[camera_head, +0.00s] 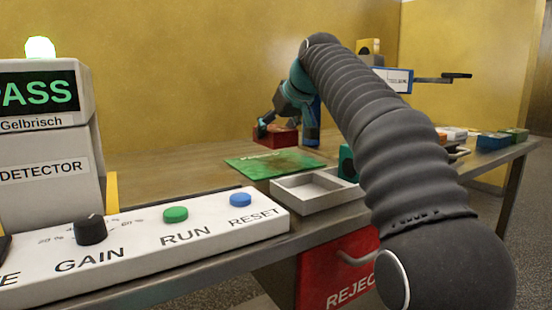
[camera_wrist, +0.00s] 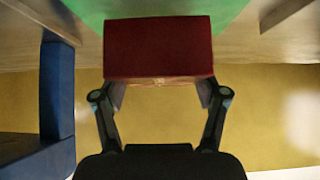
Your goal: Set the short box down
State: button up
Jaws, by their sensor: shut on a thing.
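A red box (camera_head: 286,137), which I take to be the short box, is at the far side of the table, behind the green mat (camera_head: 270,164). My gripper (camera_head: 266,127) is shut on it, with a finger at its left side in the head view. In the wrist view the red box (camera_wrist: 158,47) fills the space between the two fingers (camera_wrist: 160,92), and the green mat shows beyond it. I cannot tell whether the box touches the table or hangs just above it.
A blue upright thing (camera_wrist: 57,95) stands left of the box in the wrist view. A pale tray (camera_head: 300,206) is in front of the mat. The control panel (camera_head: 130,258) and detector (camera_head: 45,170) take the left. Several small boxes (camera_head: 492,141) lie at the right.

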aim_at(276, 146)
jog(key=shift+f+b, duration=0.95)
jog(key=shift+f, duration=1.3)
jog(key=shift+f, duration=0.1)
jog(key=o, duration=1.4)
jog(key=shift+c, duration=0.2)
jog(key=p+v, duration=0.2)
jog(key=v, duration=1)
jog(key=shift+s, duration=0.1)
